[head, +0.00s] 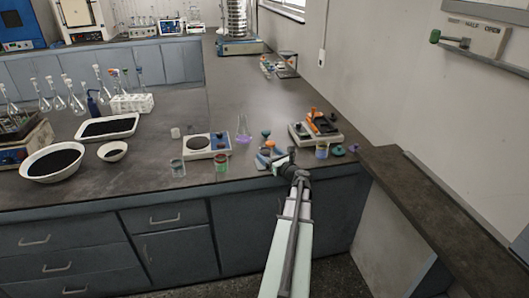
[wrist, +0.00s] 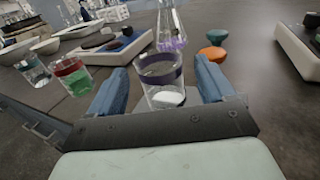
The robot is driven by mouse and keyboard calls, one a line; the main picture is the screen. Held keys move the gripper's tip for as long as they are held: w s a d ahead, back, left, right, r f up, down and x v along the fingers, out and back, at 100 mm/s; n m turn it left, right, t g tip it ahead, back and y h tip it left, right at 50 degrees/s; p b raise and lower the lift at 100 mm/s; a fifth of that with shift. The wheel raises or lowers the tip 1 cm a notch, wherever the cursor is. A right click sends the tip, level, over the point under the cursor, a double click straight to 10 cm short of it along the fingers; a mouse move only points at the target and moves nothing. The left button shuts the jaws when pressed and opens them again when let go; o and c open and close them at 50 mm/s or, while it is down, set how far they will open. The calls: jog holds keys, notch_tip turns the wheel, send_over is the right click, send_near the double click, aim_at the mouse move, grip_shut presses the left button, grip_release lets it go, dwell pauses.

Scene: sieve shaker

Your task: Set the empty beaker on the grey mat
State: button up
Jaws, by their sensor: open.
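My gripper (head: 272,158) is low over the bench near its front edge. In the wrist view its two blue fingers (wrist: 160,66) are open, with a purple-banded glass beaker (wrist: 161,78) upright between or just beyond them, apart from both. White shows at that beaker's bottom; I cannot tell if it is content or base. A red-banded beaker with green content (head: 221,161) stands to the left and shows in the wrist view (wrist: 72,76). A clear, seemingly unbanded beaker (head: 177,168) stands further left, also in the wrist view (wrist: 33,70). I cannot make out a grey mat.
A device with a dark round plate (head: 221,143) and a flask with purple liquid (head: 243,131) stand behind. Teal (wrist: 217,36) and orange (wrist: 212,54) small pieces lie to the right of the flask. A white unit (head: 300,138) stands right.

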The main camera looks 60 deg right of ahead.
jog(key=v, duration=0.7)
jog(key=shift+s, duration=0.1)
jog(key=w+a+f+n+g+y, duration=0.35)
jog(key=a+f+n, duration=0.4)
jog(key=a, duration=0.65)
jog(key=w+a+f+n+g+y, duration=0.3)
jog(key=a+f+n+y, duration=0.2)
jog(key=a+f, duration=0.7)
jog(key=w+a+f+n+g+y, duration=0.45)
jog(key=a+f+n, duration=0.35)
jog(key=a, duration=0.7)
jog(key=s+a+f+n+g, duration=0.3)
jog(key=s+a+f+n, duration=0.15)
jog(key=a, duration=0.35)
jog(key=s+a+f+n+g, duration=0.3)
jog(key=s+a+f, duration=0.25)
jog(key=a, duration=0.35)
jog(key=s+a+f+n+g+h, duration=0.2)
jog(key=s+a+n+g+h, duration=0.1)
jog(key=s+n, duration=0.3)
jog(key=s+a+f+n+g+h, duration=0.3)
jog(key=s+n, duration=0.3)
jog(key=s, duration=0.3)
jog(key=shift+a+f, duration=0.15)
jog(key=shift+f, duration=0.1)
